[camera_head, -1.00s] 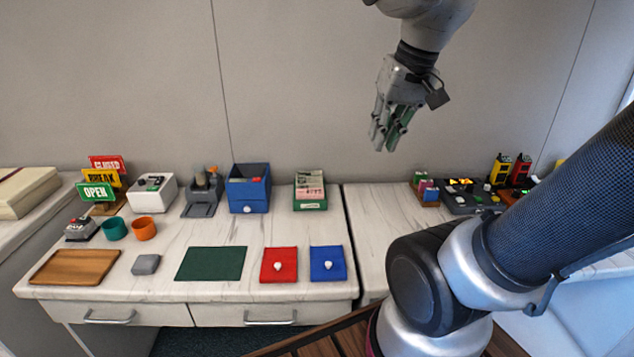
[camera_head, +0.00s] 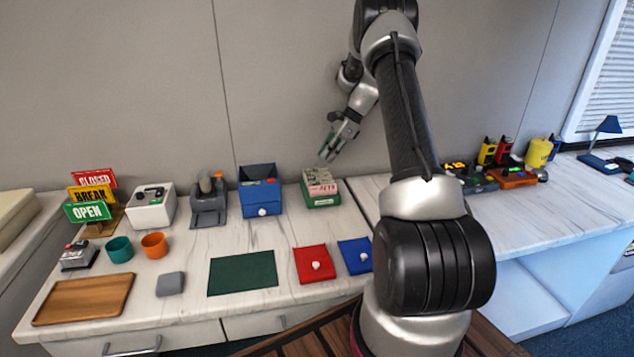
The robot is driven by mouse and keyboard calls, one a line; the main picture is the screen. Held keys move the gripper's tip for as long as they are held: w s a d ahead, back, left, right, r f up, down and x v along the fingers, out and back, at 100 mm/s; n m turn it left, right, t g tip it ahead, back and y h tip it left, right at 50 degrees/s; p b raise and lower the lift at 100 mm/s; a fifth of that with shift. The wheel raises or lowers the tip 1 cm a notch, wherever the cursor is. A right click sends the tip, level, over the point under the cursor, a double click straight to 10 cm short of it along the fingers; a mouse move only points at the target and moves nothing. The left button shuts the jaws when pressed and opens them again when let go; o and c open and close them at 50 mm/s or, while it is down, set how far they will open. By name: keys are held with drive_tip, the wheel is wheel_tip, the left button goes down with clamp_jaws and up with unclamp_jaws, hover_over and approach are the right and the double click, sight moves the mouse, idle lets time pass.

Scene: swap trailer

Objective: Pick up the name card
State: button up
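I cannot tell for certain which item is the name card. A small green box (camera_head: 322,202) stands at the back of the counter and holds pinkish, printed cards (camera_head: 319,181) upright in it. My gripper (camera_head: 328,152) hangs in the air above and a little behind this box, in front of the wall, fingers pointing down and left. Green shows at its fingers. It is small and side-on, so its opening is unclear. It does not touch the cards.
Left of the box are a blue box (camera_head: 259,205), a grey stand (camera_head: 209,211), a white box (camera_head: 150,211) and stacked signs (camera_head: 90,211). In front lie a green mat (camera_head: 242,273), a red pad (camera_head: 312,264), a blue pad (camera_head: 355,256) and a wooden tray (camera_head: 84,300).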

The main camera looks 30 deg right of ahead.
drive_tip(key=x, duration=0.8)
drive_tip(key=shift+s+d+f, duration=0.15)
drive_tip(key=shift+s+d, duration=0.1)
drive_tip(key=shift+d, duration=0.05)
clamp_jaws()
wheel_tip(320, 180, up, 12)
drive_tip(key=s+a, duration=0.2)
drive_tip(key=s, duration=0.6)
drive_tip(key=s+a, duration=0.3)
drive_tip(key=s, duration=0.6)
drive_tip(key=shift+s, duration=0.2)
drive_tip(key=shift+a, duration=0.1)
